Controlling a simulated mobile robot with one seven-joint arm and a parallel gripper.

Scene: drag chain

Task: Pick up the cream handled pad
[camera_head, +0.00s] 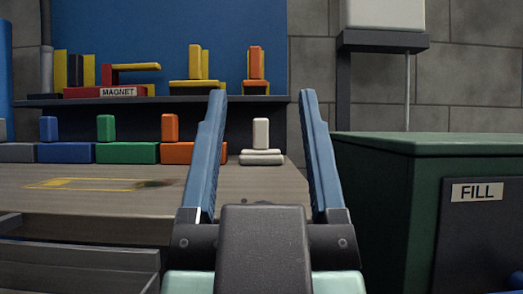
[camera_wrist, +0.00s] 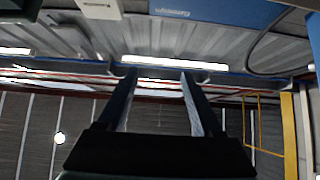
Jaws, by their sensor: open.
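The cream handled pad (camera_head: 261,157) stands at the right end of a row at the back of the workbench. It has a flat, layered base and an upright block handle. In the head view it shows between the two blue fingers of my gripper (camera_head: 262,95). My gripper is open and empty, pointing up in front of the bench, nearer to the camera than the pad. In the wrist view my gripper (camera_wrist: 158,72) is open with nothing between its fingers, and only ceiling and walls lie behind it. The pad is not in the wrist view.
Orange (camera_head: 180,153), green (camera_head: 127,152) and blue (camera_head: 66,152) handled pads stand left of the cream one. A shelf (camera_head: 180,102) with coloured pieces and a MAGNET label is above. A green FILL cabinet (camera_head: 427,145) stands right. The bench front (camera_head: 110,200) is mostly clear.

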